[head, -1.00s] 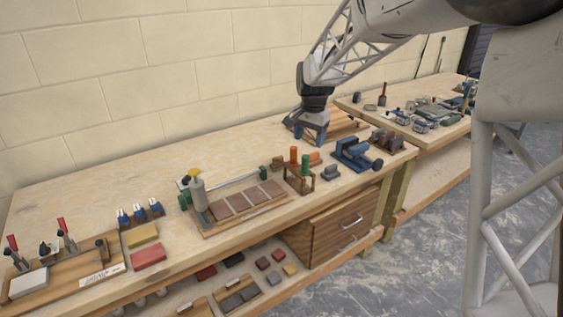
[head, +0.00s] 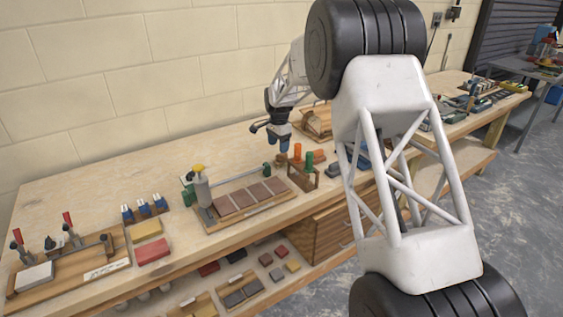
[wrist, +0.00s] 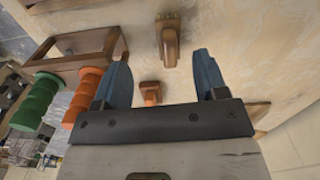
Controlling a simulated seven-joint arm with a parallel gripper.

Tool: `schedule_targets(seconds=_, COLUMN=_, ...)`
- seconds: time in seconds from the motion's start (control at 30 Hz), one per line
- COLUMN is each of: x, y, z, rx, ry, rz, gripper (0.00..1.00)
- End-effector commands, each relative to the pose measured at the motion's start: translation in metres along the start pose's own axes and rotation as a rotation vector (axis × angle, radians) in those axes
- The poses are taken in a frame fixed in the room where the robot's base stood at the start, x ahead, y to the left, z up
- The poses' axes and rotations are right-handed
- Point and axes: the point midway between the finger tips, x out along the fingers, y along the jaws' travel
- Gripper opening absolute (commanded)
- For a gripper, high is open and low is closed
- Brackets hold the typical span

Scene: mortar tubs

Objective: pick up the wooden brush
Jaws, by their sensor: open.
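The wooden brush, a small brown wooden piece (wrist: 170,42), lies on the light bench top in the wrist view, ahead of the gap between my fingers. It also shows in the head view (head: 282,159), small and just below my fingers. In the head view my gripper (head: 279,146) hangs above the bench, behind the stand with the handles. The wrist view shows the brush apart from both fingers.
A wooden stand (wrist: 84,42) with a green handle (wrist: 37,101) and an orange handle (wrist: 82,97) stands close on the left. A small orange-brown piece (wrist: 151,90) lies near my fingers. A tile board (head: 240,203) lies left of the stand. Bare bench lies behind it.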

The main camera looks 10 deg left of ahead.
Motion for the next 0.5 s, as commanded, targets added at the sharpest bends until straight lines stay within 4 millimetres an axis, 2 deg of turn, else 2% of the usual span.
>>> schedule_targets(seconds=0.1, x=0.008, y=-0.008, z=-0.014, rx=0.050, ry=0.008, rz=0.000, gripper=0.66)
schedule_targets(seconds=0.2, x=0.011, y=-0.010, z=-0.020, rx=0.070, ry=0.011, rz=0.001, gripper=0.66)
schedule_targets(seconds=0.5, x=0.011, y=-0.011, z=-0.021, rx=0.077, ry=0.012, rz=0.001, gripper=0.66)
